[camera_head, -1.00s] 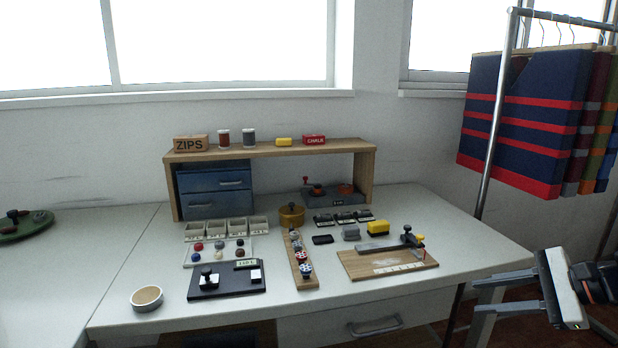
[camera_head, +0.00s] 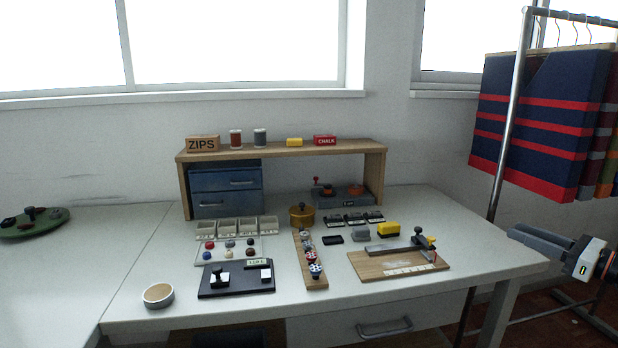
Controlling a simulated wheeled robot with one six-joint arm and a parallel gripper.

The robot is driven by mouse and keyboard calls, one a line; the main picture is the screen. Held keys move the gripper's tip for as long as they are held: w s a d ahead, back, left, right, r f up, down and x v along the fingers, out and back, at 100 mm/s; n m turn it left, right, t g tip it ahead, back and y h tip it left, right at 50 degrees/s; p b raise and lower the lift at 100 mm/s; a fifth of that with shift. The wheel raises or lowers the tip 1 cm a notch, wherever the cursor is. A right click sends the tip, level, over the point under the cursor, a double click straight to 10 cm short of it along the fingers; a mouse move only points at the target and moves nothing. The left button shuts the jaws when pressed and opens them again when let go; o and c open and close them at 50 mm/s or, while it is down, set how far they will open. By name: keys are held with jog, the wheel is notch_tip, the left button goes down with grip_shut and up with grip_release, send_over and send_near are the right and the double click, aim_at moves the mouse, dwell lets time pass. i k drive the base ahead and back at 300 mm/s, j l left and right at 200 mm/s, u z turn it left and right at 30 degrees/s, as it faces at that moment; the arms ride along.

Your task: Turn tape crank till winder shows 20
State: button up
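The tape winder (camera_head: 343,195) appears to be the grey box under the right end of the wooden shelf. It has orange-red round parts on top and a small red knob (camera_head: 316,181) on its left side, which looks like the crank handle. A small dark display shows on its front, but its number is too small to read. My gripper (camera_head: 514,238) is at the right edge of the view, beyond the table's right end and far from the winder. Its fingers point left and partly overlap in this view. They stood apart a second ago, and nothing shows between them.
A brass round tin (camera_head: 301,214) stands just in front-left of the winder. Several black-and-white pieces (camera_head: 354,219) lie before it. A wooden board with a metal arm (camera_head: 400,262) lies toward my gripper. The shelf (camera_head: 285,152) roofs the winder. A garment rail (camera_head: 510,120) stands right.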

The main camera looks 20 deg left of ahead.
aim_at(327, 192)
jog(key=i+j+u, duration=0.15)
jog(key=i+u, duration=0.9)
jog(key=i+l, duration=0.05)
jog(key=i, duration=0.05)
